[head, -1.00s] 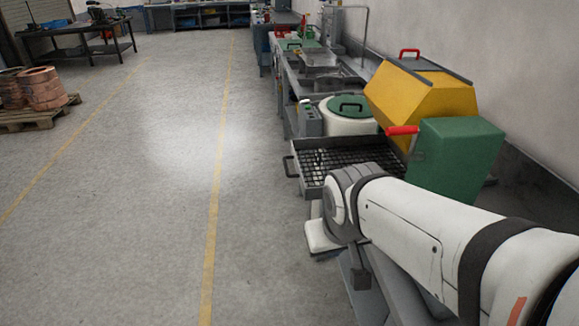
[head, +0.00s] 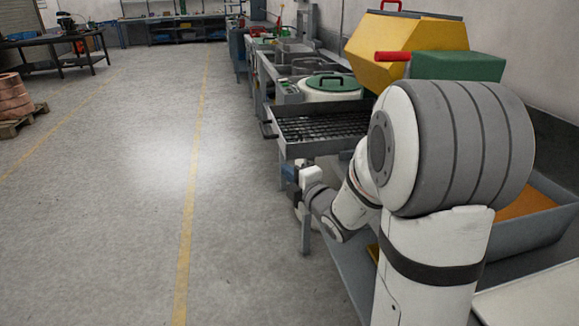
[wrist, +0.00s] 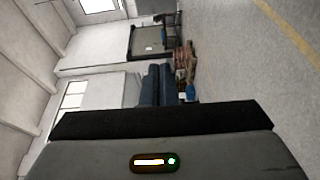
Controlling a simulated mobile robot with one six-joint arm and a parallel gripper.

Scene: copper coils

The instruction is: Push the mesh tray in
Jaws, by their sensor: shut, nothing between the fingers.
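The mesh tray (head: 322,125) is a dark grey grid in a grey frame. In the head view it juts out from the machine toward the aisle, with its dark handle (head: 268,130) on the left end. My gripper (head: 289,174) is small in the head view, just below the tray's near left corner, and apart from the handle. It is shut and empty. The wrist view shows the grey gripper housing (wrist: 165,155) with a status light and the far hall, not the tray. My arm covers the tray's right end.
A yellow hopper (head: 400,43) and a green box (head: 458,66) stand behind my arm. A white tub with a green lid (head: 332,83) is just beyond the tray. A grey bin (head: 545,220) is at right. The aisle floor (head: 130,220) at left is clear.

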